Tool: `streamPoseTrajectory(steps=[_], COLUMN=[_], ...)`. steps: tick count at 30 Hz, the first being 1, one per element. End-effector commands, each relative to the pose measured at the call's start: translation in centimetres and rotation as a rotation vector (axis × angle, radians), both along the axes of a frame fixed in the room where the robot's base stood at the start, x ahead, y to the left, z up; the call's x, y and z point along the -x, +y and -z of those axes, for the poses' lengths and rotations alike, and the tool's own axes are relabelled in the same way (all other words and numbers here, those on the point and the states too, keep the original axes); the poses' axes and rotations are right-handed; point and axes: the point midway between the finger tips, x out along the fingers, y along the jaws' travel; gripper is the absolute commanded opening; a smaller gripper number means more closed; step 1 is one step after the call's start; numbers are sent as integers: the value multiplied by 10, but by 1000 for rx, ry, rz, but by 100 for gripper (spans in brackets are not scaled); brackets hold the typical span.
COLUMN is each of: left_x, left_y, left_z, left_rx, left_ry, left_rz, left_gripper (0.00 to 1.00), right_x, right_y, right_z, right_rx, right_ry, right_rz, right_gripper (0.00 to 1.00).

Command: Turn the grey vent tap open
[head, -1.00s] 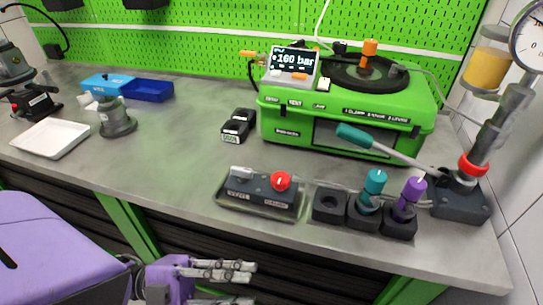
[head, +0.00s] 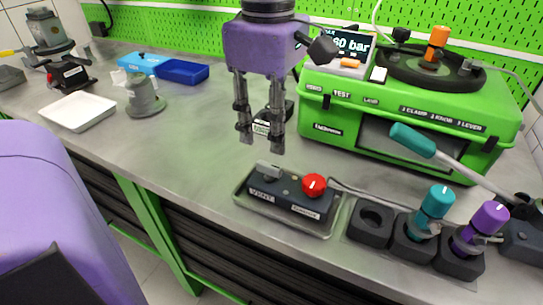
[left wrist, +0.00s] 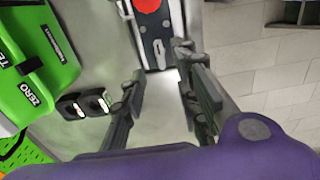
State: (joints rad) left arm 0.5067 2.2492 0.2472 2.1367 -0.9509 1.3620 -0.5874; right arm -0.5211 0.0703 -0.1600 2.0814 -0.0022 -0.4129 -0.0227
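The grey vent tap (head: 268,169) sits on the left end of a dark block labelled VENT (head: 290,196). It lies in a shallow grey tray (head: 238,198). A red knob (head: 314,185) is on the same block; it also shows at the top of the left wrist view (left wrist: 147,5). My left gripper (head: 262,141) points down above the bench, apart from the tap and just behind it in the head view. Its two fingers are spread with nothing between them, as the left wrist view (left wrist: 162,75) also shows. My right gripper is not in view.
A green test unit (head: 400,130) with a display stands behind to the right. Dark sockets (head: 370,222) with teal (head: 437,201) and purple (head: 488,218) plugs stand right of the tray. A teal-handled lever (head: 412,140) reaches over the right side.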

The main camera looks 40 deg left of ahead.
Motion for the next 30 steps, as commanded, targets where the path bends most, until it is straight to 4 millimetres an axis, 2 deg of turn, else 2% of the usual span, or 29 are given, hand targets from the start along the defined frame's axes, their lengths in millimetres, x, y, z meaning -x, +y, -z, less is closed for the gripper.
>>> streamPoseTrajectory(steps=[15,26,30], left_x=[0,0,0], left_y=[0,0,0], left_z=[69,76,76], left_rx=[-3,-2,-1], left_ry=[1,-1,-2], left_rz=[1,1,1], left_gripper=[29,29,13], right_x=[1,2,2], right_y=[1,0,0], right_z=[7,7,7], right_rx=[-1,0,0], right_ry=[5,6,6], right_rz=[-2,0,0], right_gripper=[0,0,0])
